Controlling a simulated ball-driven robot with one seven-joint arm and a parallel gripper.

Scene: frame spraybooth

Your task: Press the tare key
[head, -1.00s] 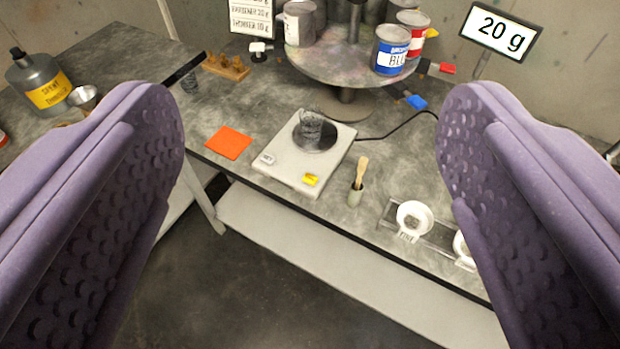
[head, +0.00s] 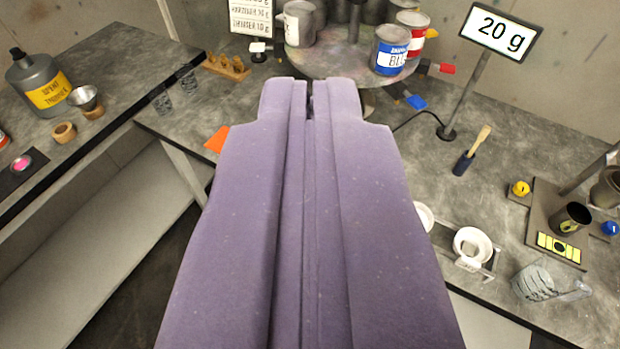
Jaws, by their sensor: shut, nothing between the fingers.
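My gripper (head: 308,92) is shut and empty, its two purple fingers side by side in the middle of the head view. The scale and its keys, the tare key among them, are hidden behind the fingers. The display (head: 500,31) at the upper right reads 20 g. I cannot tell how far the fingertips are above the scale or whether they touch anything.
An orange square (head: 216,140) lies left of the fingers. A round turntable (head: 335,66) with paint cans, including a blue can (head: 390,50), stands behind. White dishes (head: 472,245) sit to the right. A grey thinner bottle (head: 40,85) stands far left.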

